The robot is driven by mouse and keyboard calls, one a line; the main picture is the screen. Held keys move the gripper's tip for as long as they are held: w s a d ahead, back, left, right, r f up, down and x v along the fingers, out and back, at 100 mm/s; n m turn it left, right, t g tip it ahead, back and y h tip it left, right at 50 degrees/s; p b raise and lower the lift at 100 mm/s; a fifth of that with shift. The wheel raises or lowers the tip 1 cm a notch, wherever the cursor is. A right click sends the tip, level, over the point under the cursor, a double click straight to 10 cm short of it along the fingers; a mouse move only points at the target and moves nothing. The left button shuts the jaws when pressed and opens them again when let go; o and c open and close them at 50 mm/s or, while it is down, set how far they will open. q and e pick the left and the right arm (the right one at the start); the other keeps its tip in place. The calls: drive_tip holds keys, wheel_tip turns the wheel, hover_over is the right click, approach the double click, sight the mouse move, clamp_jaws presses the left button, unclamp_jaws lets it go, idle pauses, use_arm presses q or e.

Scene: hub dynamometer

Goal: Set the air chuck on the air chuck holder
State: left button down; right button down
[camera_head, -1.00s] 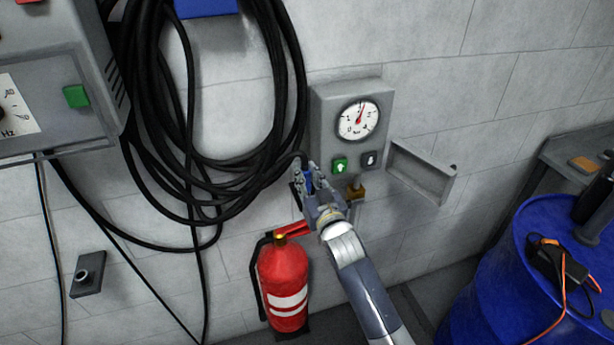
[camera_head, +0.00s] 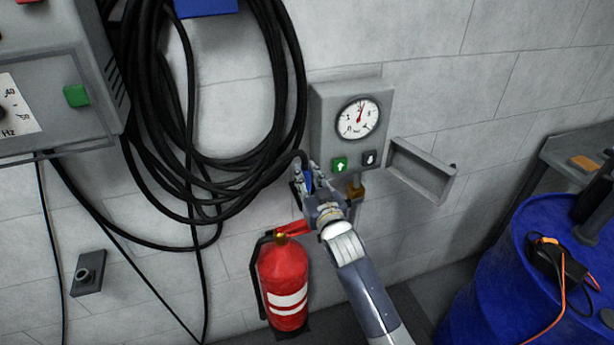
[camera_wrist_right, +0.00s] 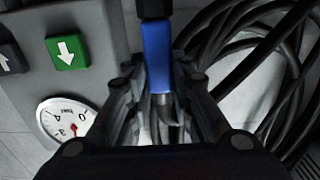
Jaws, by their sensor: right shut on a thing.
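The air chuck is a small blue piece (camera_head: 308,181) with a black end, joined to a black hose. My right gripper (camera_head: 307,178) is shut on it, in front of the wall just left of the gauge box. In the right wrist view the blue body (camera_wrist_right: 157,57) stands upright between the fingers, its black end at the top edge. A dark piece (camera_head: 295,190) shows just left of the fingers, mostly hidden; I cannot tell whether it is the air chuck holder. My left gripper is not in view.
The gauge box (camera_head: 346,125) has a dial, a green button and a black button. A grey bracket (camera_head: 420,172) juts out right of it. A coiled black hose (camera_head: 215,165) hangs left. A red fire extinguisher (camera_head: 284,280) is below; a blue drum (camera_head: 500,275) stands right.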

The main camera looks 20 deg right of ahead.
drive_tip(key=shift+f+b, duration=0.35)
drive_tip(key=shift+f, duration=0.2)
drive_tip(key=c, duration=1.7)
unclamp_jaws()
drive_tip(key=shift+s, duration=0.1)
drive_tip(key=shift+s+p, duration=0.5)
drive_tip(key=shift+s, duration=0.05)
drive_tip(key=shift+s+d+p, duration=0.1)
drive_tip(key=shift+s+p, duration=0.85)
drive_tip(key=shift+s, duration=1.1)
drive_tip(key=p, duration=0.2)
approach(307, 179)
drive_tip(key=shift+s+f, duration=0.1)
drive_tip(key=shift+s, duration=0.55)
